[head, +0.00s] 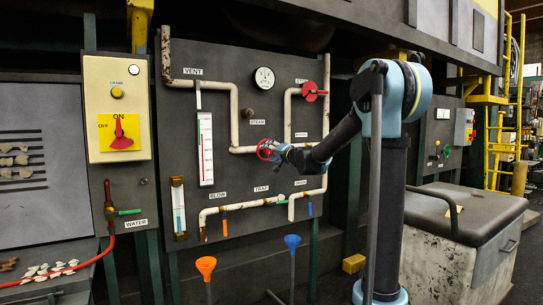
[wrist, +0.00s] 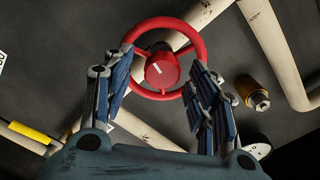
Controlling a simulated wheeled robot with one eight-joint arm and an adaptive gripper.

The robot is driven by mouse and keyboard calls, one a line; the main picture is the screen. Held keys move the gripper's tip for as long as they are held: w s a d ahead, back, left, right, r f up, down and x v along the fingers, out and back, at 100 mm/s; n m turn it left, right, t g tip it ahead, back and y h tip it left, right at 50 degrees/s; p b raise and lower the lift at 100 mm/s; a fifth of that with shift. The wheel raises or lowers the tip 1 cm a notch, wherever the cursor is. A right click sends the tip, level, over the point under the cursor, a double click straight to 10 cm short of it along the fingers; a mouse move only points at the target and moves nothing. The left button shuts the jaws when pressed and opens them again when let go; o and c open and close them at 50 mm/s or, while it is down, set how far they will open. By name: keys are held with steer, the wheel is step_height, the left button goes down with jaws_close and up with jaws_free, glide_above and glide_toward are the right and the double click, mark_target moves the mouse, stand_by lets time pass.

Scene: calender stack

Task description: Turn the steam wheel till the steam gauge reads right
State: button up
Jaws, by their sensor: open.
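A red steam wheel (head: 265,149) sits on the white pipework of the dark panel; its label is not readable. In the wrist view the wheel (wrist: 198,46) shows a round rim, spokes and a red hub with a white mark. My gripper (head: 281,152) is at the wheel in the head view. In the wrist view my gripper (wrist: 160,66) is open, one blue-padded finger on each side of the hub, near the rim; contact cannot be told. A round white gauge dial (head: 264,78) is above the wheel; its needle is too small to read.
A red-scaled upright gauge (head: 206,148) and a blue-scaled tube (head: 178,207) are to the left. A red-handled stop valve (head: 312,91) is above right. A brass fitting (wrist: 252,92) and pipes lie close to my fingers. A yellow switch box (head: 117,108) is far left.

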steer(key=v, duration=1.1)
steer(key=shift+s+d, duration=0.15)
steer(key=shift+d, duration=0.05)
steer(key=shift+f, duration=0.1)
steer(key=s+d+f+n+g+h, duration=0.2)
steer(key=s+d+f+g, duration=0.1)
steer(key=s+f, duration=0.65)
steer(key=s+d+f+n+g+h, duration=0.15)
steer(key=s+d+f+g, duration=0.25)
steer(key=s+f, duration=0.55)
steer(key=s+d+f+n+g+h, duration=0.25)
steer(key=s+f, duration=0.45)
steer(key=s, duration=0.5)
steer(key=s+d+f+m+g+h, duration=0.1)
steer(key=s+d+f+g+h, duration=0.2)
steer(key=s+d+f, duration=0.6)
steer(key=s+d+h, duration=0.1)
steer(key=s+d, duration=0.1)
steer(key=s, duration=0.1)
steer(key=shift+f, duration=0.2)
steer(key=shift+w+f+g, duration=0.2)
steer(key=shift+w+g, duration=0.05)
steer(key=shift+w, duration=0.2)
stand_by(1.7)
